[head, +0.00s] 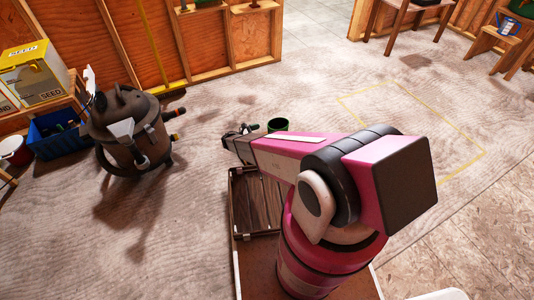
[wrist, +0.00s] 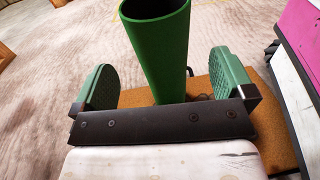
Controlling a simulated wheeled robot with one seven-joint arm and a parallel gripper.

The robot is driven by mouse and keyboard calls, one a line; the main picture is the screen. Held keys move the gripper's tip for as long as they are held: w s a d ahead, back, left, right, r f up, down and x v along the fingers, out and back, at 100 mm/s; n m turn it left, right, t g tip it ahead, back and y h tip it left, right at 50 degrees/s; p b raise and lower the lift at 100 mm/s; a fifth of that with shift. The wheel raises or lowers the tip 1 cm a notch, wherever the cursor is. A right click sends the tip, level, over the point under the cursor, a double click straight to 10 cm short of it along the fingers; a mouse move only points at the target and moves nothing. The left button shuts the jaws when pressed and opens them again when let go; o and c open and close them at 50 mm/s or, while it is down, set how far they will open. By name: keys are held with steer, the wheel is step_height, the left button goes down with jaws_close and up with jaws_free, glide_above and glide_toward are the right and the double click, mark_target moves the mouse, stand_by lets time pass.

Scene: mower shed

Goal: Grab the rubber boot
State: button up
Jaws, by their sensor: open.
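The rubber boot is green; its open-topped shaft (wrist: 157,40) rises at the top middle of the wrist view. In the head view only its dark round opening and upper rim (head: 278,125) show, just beyond my arm. My gripper (wrist: 163,88) is open, with one green-padded finger on each side of the shaft in the wrist view and visible gaps on both sides. In the head view my gripper (head: 240,130) is small and partly hidden by my arm. The boot's foot is hidden behind the gripper's dark bar and the arm.
A shop vacuum (head: 130,130) stands at the left beside a blue crate (head: 55,135) and a shelf with a yellow seed box (head: 33,73). A wooden table (head: 410,8) and step stool (head: 497,42) stand at the back right. Floor inside the yellow outline (head: 415,115) is clear.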

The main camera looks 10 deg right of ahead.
glide_toward(281, 124)
steer(key=d, duration=0.1)
steer(key=s+d+r, duration=0.1)
steer(key=d, duration=0.1)
steer(key=s+d, duration=0.1)
steer(key=d, duration=0.1)
steer(key=shift+s+r, duration=0.15)
steer(key=shift+r, duration=0.1)
steer(key=shift+a, duration=0.1)
steer(key=c, duration=1.6)
steer(key=shift+r, duration=0.1)
